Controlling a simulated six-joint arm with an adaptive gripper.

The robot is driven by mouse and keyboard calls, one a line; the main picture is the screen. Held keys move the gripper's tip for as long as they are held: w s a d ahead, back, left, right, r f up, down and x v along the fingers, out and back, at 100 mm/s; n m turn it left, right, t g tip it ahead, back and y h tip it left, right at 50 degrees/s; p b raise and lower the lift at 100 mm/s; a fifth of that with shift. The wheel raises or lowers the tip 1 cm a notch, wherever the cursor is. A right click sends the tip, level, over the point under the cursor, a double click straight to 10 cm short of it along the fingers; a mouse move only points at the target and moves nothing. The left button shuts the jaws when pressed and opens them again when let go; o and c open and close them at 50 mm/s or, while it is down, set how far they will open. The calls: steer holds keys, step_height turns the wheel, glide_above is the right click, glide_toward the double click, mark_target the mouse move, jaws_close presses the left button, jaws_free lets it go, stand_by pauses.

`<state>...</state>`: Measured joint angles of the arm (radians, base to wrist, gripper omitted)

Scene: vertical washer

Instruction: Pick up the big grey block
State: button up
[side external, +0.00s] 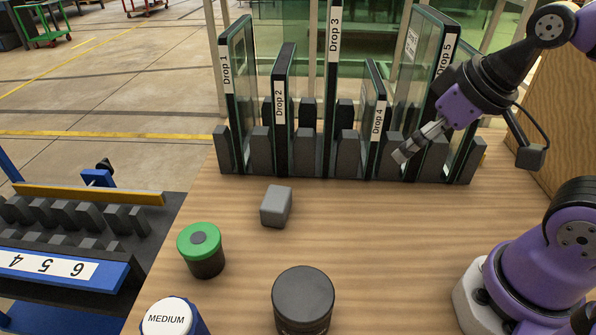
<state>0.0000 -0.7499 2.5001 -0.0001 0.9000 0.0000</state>
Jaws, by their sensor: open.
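A grey block (276,206) lies on the wooden table, left of the middle, in front of the glass rack. It is the only loose grey block that I see on the table. My gripper (402,156) is open and empty, up and to the right of the block, in front of the rack near the panel marked Drop 4. It is well apart from the block. The gap between its fingers is hard to see from this side.
The rack (330,166) with glass panels marked Drop 1 to Drop 5 stands along the table's back. A green-topped jar (201,248), a dark round container (303,300) and a MEDIUM-labelled container (170,318) stand at the front. The table's right-middle (400,230) is clear.

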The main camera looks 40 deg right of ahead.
stand_by(0.3)
steer(key=n+g+y, duration=0.2)
steer(key=n+y, duration=0.1)
steer(key=n, duration=0.4)
glide_toward(277, 198)
steer(key=x, duration=0.4)
steer(key=shift+w+f, duration=0.2)
steer(key=shift+f, duration=0.1)
steer(key=x, duration=0.6)
steer(key=shift+s, duration=0.1)
steer(key=c, duration=1)
